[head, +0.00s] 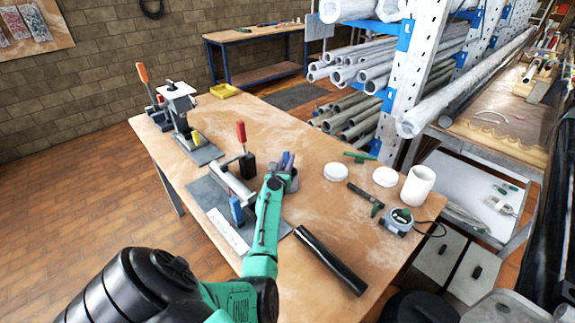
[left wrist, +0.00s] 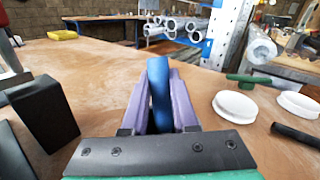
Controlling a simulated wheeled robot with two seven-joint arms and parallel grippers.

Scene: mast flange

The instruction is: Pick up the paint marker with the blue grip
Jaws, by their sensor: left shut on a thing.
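My left gripper (head: 287,161) reaches over the middle of the wooden table. It also shows in the left wrist view (left wrist: 160,100), where its two purple fingers are closed on a blue thing. That thing is the blue grip of the paint marker (left wrist: 158,75), standing roughly upright between the fingers. The rest of the marker is hidden by the fingers and the gripper's body. My right gripper is not in view.
A red-handled clamp (head: 241,134) and a blue-handled tool (head: 236,208) stand left of the gripper. A black tube (head: 331,260) lies in front. White discs (head: 336,172), a white cup (head: 418,185) and a tape measure (head: 399,222) are to the right.

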